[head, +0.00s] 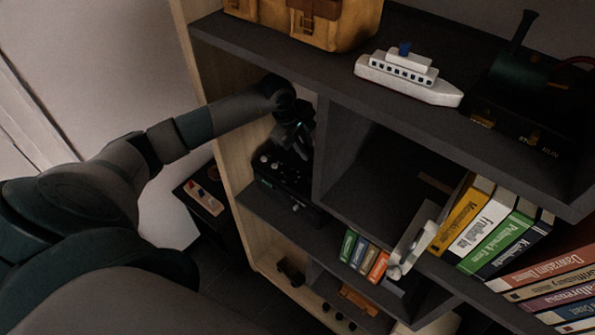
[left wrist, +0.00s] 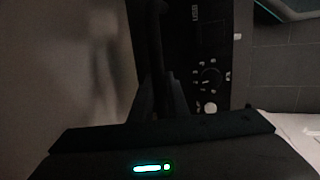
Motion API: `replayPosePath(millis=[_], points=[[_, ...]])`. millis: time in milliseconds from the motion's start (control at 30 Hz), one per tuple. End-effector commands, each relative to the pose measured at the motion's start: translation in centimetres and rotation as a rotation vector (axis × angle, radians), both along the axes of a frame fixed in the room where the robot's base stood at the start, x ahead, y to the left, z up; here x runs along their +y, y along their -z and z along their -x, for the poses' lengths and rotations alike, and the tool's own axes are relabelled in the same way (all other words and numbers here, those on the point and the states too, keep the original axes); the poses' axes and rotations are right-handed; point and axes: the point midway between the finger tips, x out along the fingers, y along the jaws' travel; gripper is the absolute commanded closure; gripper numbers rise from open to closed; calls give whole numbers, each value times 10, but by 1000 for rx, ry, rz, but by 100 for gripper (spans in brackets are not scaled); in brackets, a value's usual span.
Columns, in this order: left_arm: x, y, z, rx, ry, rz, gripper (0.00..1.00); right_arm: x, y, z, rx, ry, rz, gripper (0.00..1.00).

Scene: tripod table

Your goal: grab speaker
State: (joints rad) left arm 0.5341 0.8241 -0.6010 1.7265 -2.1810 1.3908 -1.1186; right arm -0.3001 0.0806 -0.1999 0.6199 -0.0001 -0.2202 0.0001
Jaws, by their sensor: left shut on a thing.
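The speaker appears to be the black box with knobs (head: 280,178) in the left middle compartment of the shelf. My left gripper (head: 297,148) reaches into that compartment from the left and is shut on the upper part of the box. The exact finger contact is dark and hard to see. The box appears to be upright at the shelf board. My right gripper is not in view.
A shelf board (head: 330,75) lies just above my left gripper, bearing a brown bag (head: 345,25) and a white toy ship (head: 410,78). A vertical divider (head: 328,150) stands right of the box. Books (head: 485,225) and a pale ornament (head: 412,247) are further right.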

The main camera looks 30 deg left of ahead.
Motion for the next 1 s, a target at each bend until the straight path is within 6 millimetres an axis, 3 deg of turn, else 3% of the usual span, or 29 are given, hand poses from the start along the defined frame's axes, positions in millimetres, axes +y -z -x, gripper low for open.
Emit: replayPosePath(millis=[567,1000], points=[[-1,-4,-2,-5,-1,4,100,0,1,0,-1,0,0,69],[0,-28,-3,-9,0,1,100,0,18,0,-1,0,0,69]])
